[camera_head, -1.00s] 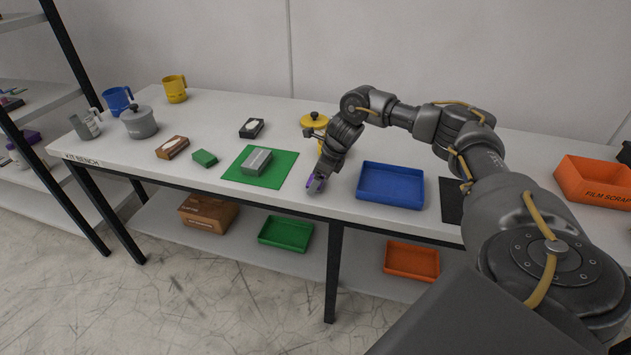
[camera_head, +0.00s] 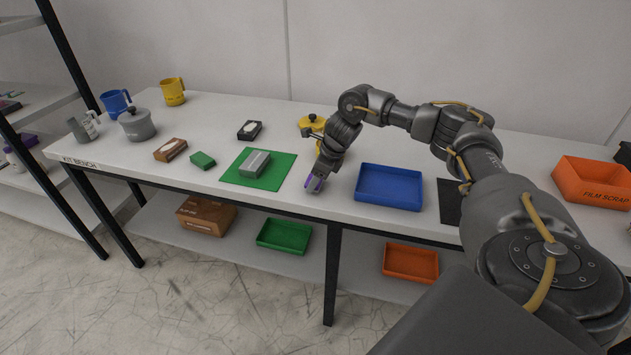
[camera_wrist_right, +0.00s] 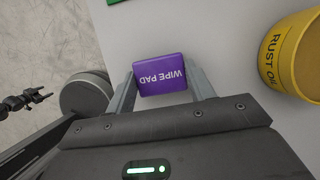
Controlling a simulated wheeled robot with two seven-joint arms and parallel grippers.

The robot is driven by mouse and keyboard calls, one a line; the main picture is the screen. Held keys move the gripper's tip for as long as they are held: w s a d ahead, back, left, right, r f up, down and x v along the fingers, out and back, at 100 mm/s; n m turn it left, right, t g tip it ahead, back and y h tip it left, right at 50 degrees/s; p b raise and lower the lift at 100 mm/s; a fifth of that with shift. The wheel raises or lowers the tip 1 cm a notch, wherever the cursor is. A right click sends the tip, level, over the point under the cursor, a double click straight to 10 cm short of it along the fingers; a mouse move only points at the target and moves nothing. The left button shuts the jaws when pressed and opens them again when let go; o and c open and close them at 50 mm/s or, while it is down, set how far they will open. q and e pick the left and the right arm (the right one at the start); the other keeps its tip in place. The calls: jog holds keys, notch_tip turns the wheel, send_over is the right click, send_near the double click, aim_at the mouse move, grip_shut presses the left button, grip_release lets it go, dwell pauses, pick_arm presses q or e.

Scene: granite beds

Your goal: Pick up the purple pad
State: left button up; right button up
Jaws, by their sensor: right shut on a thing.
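The purple pad (camera_wrist_right: 160,75), lettered "WIPE PAD", lies between the two fingers of my right gripper (camera_wrist_right: 162,88) in the right wrist view. The fingers are shut on its sides. In the head view my right gripper (camera_head: 314,184) points down at the bench's front part, between the green mat and the blue tray. Only a little purple of the pad shows there. I cannot tell whether the pad touches the bench top. A dark gripper-like part, probably my left gripper (camera_wrist_right: 38,97), shows small at the left of the wrist view; its jaw state is unclear.
The green mat (camera_head: 240,178) with a grey block (camera_head: 255,163) is left of the gripper. The blue tray (camera_head: 390,202) is close on the right. A yellow "RUST OIL" can (camera_wrist_right: 292,55) stands just behind the gripper. The bench's front edge is near.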

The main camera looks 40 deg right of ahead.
notch_tip(320, 180, up, 3)
jog(key=shift+a+f+b, duration=0.1)
jog(key=shift+a+b, duration=0.05)
jog(key=shift+b, duration=0.35)
jog(key=s+a+r, duration=0.9)
jog(key=s, duration=0.1)
jog(key=shift+s+r, duration=0.25)
jog(key=shift+s, duration=0.05)
jog(key=o, duration=0.4)
jog(key=shift+c, duration=0.2)
jog(key=c, duration=0.3)
